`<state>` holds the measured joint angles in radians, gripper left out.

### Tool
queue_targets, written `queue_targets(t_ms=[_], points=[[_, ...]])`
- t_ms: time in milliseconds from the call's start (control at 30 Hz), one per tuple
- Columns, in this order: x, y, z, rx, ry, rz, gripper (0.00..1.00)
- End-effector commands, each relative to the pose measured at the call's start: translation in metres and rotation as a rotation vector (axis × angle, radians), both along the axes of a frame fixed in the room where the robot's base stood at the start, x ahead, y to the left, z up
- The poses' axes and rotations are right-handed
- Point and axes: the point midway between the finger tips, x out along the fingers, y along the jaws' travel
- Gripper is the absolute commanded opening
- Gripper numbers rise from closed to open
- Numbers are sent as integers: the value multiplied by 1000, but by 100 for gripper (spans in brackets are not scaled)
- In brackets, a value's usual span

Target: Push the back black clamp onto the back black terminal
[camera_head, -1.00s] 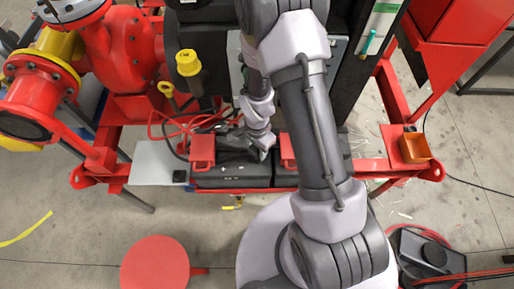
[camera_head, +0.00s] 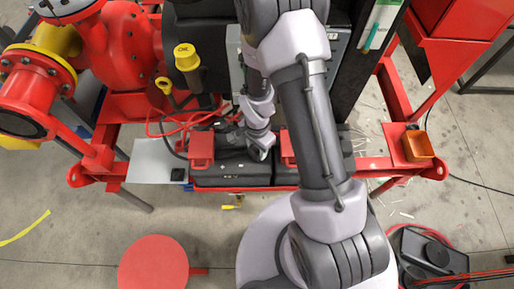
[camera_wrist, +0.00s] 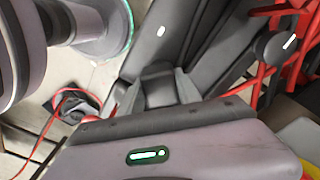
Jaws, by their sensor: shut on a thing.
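My gripper (camera_wrist: 158,95) is shut on a dark block between its two fingers in the wrist view, which looks like the black clamp (camera_wrist: 157,88). In the head view my gripper (camera_head: 232,140) is low over the back part of the left black battery (camera_head: 232,176), beside the left red bracket (camera_head: 201,148). The arm and gripper cover much of this spot. The back black terminal cannot be made out, and whether the clamp touches it cannot be told.
A second red bracket (camera_head: 288,148) stands right of the gripper. Red cables (camera_head: 165,120) and a yellow-capped part (camera_head: 185,58) lie behind and left. A pale plate (camera_head: 155,160) is left of the battery. An orange box (camera_head: 417,146) sits at the right of the red frame.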

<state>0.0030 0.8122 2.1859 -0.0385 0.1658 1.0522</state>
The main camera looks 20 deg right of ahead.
Motion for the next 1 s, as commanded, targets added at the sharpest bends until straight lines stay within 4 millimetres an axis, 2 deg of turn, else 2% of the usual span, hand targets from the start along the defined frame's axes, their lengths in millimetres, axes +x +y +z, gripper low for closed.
queue_targets(t_ms=[333, 367, 467, 800, 867, 1000], points=[[0, 0, -2, 0, 0, 0, 0], [0, 0, -2, 0, 0, 0, 46], [0, 0, -2, 0, 0, 0, 65], [0, 0, 2, 0, -1, 0, 65], [1, 0, 10, 0, -3, 0, 65], [2, 0, 49, 0, -5, 0, 65]])
